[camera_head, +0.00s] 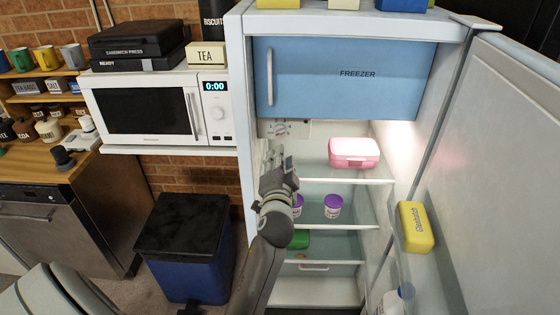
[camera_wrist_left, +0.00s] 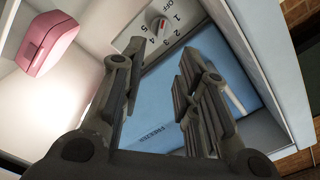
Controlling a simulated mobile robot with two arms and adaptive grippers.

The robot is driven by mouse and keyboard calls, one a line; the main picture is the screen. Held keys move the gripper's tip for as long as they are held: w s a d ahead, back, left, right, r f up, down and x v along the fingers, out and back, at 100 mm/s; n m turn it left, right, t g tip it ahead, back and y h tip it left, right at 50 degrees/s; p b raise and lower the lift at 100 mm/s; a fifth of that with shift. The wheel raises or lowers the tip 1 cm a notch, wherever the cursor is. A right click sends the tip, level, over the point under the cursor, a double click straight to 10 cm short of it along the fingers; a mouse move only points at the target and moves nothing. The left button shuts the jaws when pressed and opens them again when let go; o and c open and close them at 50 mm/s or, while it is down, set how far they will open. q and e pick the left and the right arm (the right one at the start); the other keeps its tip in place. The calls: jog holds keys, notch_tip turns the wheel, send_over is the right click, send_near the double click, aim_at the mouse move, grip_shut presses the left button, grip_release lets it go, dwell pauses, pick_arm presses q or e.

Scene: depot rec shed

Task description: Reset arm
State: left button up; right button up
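My left gripper (camera_head: 279,175) reaches into the open fridge (camera_head: 246,130) near its left inner wall, below the blue freezer door (camera_head: 345,78). In the left wrist view my gripper (camera_wrist_left: 155,85) has its two fingers spread apart with nothing between them. The freezer door (camera_wrist_left: 180,95) shows behind the fingers, and the temperature dial (camera_wrist_left: 157,27) is just beyond the fingertips. In the head view the dial (camera_head: 280,129) is just above the gripper. My right gripper is not in view.
A pink lunch box (camera_head: 354,152) sits on the upper shelf, also in the left wrist view (camera_wrist_left: 48,42). Purple-lidded tubs (camera_head: 333,206) stand on the shelf below. The open fridge door (camera_head: 490,170) holds a yellow box (camera_head: 416,227). A microwave (camera_head: 150,111) and blue bin (camera_head: 186,245) are left.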

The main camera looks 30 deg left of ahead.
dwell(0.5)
pick_arm(q)
jog(key=d+f+m+g+h, duration=0.1)
jog(key=d+f+h, duration=0.15)
jog(key=f, duration=0.75)
jog(key=d+f+g+h, duration=0.15)
jog(key=d+f, duration=0.25)
jog(key=f, duration=0.5)
jog(key=s+d+f+g+h, duration=0.25)
jog(key=s+f, duration=0.35)
jog(key=f, duration=0.5)
jog(key=s+d+f+g+h, duration=0.15)
jog(key=s+d+f, duration=0.3)
jog(key=f, duration=0.75)
jog(key=s+f+n+g+h, duration=0.1)
jog(key=s+f+g, duration=0.1)
jog(key=s+f, duration=0.65)
jog(key=s+f+g, duration=0.3)
jog(key=s+f, duration=0.3)
jog(key=s, duration=0.6)
jog(key=s+f+n+g, duration=0.1)
jog(key=s+f, duration=0.2)
jog(key=s, duration=0.6)
jog(key=s+a+f+n+g, duration=0.1)
jog(key=s+f+g, duration=0.1)
jog(key=s, duration=0.8)
jog(key=shift+s+f, duration=0.25)
jog(key=shift+f, duration=0.25)
